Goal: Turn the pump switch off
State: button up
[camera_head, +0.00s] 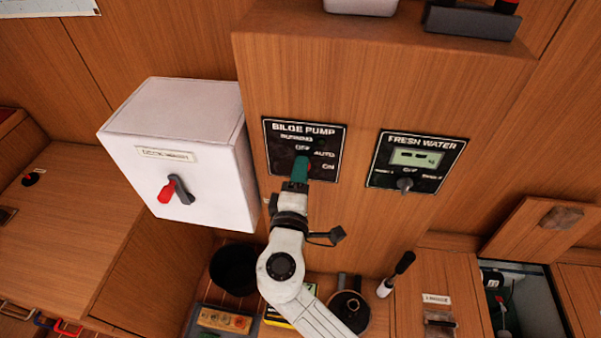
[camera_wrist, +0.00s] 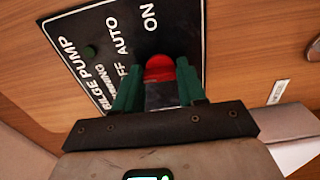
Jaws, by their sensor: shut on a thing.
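The bilge pump panel (camera_head: 336,139) is a black plate on the wooden cabinet front, marked OFF, AUTO and ON. It also shows in the wrist view (camera_wrist: 186,30). Its switch has a red end (camera_wrist: 159,68) and a grey part (camera_wrist: 161,95). My gripper (camera_head: 300,166) reaches the panel from below, with green fingers. In the wrist view my gripper (camera_wrist: 160,88) is shut on the switch, one finger on each side. The red end lies near the AUTO and ON labels; the exact setting is hard to tell. The fingers cover part of the OFF label.
The fresh water panel (camera_head: 417,160) with a small display and knob is to the right. A white deck wash box (camera_head: 180,150) with a red-and-grey lever juts out at left. Below are a black bucket (camera_head: 233,267), a lever (camera_head: 396,275) and an open hatch lid (camera_head: 546,228).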

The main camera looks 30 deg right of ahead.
jog(key=shift+f, duration=0.1)
dwell(0.3)
jog(key=o, duration=1.1)
jog(key=shift+c, duration=0.2)
jog(key=shift+a, duration=0.1)
jog(key=b+v, duration=0.2)
jog(key=v, duration=0.8)
jog(key=shift+s+a, duration=0.2)
jog(key=shift+s, duration=0.15)
